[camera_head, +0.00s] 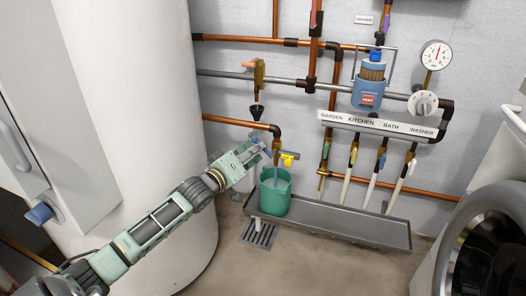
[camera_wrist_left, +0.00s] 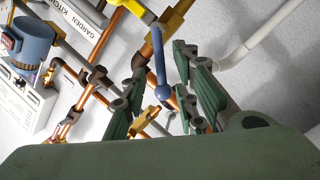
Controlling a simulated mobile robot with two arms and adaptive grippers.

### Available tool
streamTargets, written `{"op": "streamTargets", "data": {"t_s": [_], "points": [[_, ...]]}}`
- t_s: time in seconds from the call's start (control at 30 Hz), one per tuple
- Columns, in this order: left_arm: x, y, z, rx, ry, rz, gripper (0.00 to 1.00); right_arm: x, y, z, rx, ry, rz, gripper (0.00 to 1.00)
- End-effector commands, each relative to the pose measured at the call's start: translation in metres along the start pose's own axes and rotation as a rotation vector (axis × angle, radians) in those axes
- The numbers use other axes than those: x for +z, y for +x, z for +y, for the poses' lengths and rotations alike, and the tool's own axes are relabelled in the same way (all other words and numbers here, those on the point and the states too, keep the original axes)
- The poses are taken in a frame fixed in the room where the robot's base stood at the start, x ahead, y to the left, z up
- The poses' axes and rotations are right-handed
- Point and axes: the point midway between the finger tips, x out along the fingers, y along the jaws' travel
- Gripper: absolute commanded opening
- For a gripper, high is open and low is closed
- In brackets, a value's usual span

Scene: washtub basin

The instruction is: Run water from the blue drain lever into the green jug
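The green jug (camera_head: 275,196) stands upright at the left end of the grey trough, under a copper pipe with a brass tap. A thin pale-blue streak (camera_head: 276,178), which looks like water, runs from the tap into the jug's mouth. The blue drain lever (camera_wrist_left: 161,72) has a round knob and hangs between my left gripper's fingers in the left wrist view. My left gripper (camera_wrist_left: 163,98) is open, with gaps showing on both sides of the lever. In the head view my left gripper (camera_head: 262,151) is beside the tap, above and left of the jug. My right gripper is out of view.
A yellow lever (camera_head: 288,157) sits just right of the tap. The grey trough (camera_head: 350,224) extends right, below several valves with coloured handles. A floor grate (camera_head: 259,234) lies before the jug. A white tank (camera_head: 150,100) stands left and a round-doored machine (camera_head: 480,245) right.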

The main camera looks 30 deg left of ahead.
Motion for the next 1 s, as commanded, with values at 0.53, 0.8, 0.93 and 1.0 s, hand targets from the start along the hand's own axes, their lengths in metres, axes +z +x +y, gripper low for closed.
{"op": "streamTargets", "data": {"t_s": [0.53, 0.8, 0.93, 1.0], "points": [[0.000, 0.038, 0.000, -0.002, 0.002, -0.001, 0.27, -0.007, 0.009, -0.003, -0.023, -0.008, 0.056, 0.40], [0.000, 0.038, 0.000, -0.001, 0.002, -0.001, 0.17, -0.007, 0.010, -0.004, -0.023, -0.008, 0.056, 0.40], [0.001, 0.038, 0.000, -0.001, 0.002, -0.001, 0.05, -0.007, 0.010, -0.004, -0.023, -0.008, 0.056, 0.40], [0.001, 0.038, 0.000, -0.001, 0.002, -0.001, 0.00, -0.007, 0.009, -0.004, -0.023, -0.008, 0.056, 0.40]]}}
